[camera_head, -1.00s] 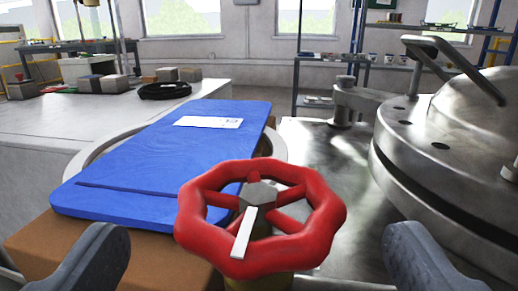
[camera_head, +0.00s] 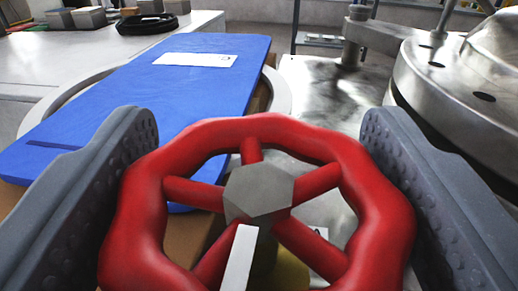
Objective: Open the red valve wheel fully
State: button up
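The red valve wheel (camera_head: 385,225) fills the lower middle of the view. It has a wavy rim, several spokes and a grey hexagonal hub nut (camera_head: 258,190). A white pointer strip (camera_head: 239,262) runs from the hub toward the bottom edge. My gripper (camera_head: 262,170) is open, with one grey finger to the left of the wheel and one to the right. The wheel lies between the fingers. The left finger looks close to the rim, but I cannot tell whether it touches. The bottom of the rim is cut off by the frame.
A blue board (camera_head: 190,105) with a white label (camera_head: 195,60) lies behind the wheel to the left. A large metal lidded vessel (camera_head: 470,80) stands at the right. A black coil (camera_head: 147,24) and several grey blocks sit on the white surface at the back left.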

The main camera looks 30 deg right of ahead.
jog(key=shift+s+a, duration=0.1)
jog(key=shift+a, duration=0.15)
jog(key=shift+d+r, duration=0.1)
jog(key=shift+n+y+p, duration=0.4)
jog(key=shift+d+n+t+y+p, duration=0.1)
jog(key=shift+n+t+y+p, duration=0.35)
jog(key=shift+t+y, duration=0.2)
jog(key=shift+n+t+y, duration=0.55)
jog(key=shift+n+y, duration=0.7)
jog(key=shift+y, duration=0.7)
jog(key=n+y+b, duration=0.1)
jog(key=y+b, duration=0.1)
jog(key=n+y+b, duration=0.1)
jog(key=n+y, duration=0.1)
jog(key=y, duration=0.1)
jog(key=shift+d+f+n+b, duration=0.1)
jog(key=shift+f+n+b, duration=0.2)
jog(key=shift+f+b, duration=0.1)
jog(key=n+y+b, duration=0.1)
jog(key=y+b, duration=0.1)
jog(key=y, duration=0.1)
jog(key=shift+n, duration=0.3)
jog(key=shift+a+r+n+g+y+b, duration=0.1)
jog(key=shift+r+n+g+y+b, duration=0.05)
jog(key=shift+n+g+y+b, duration=0.3)
jog(key=shift+a+r+n+g+y+b, duration=0.15)
jog(key=shift+n+y+b, duration=0.2)
jog(key=shift+y, duration=0.3)
jog(key=shift+r+y, duration=0.1)
jog(key=shift+y, duration=0.2)
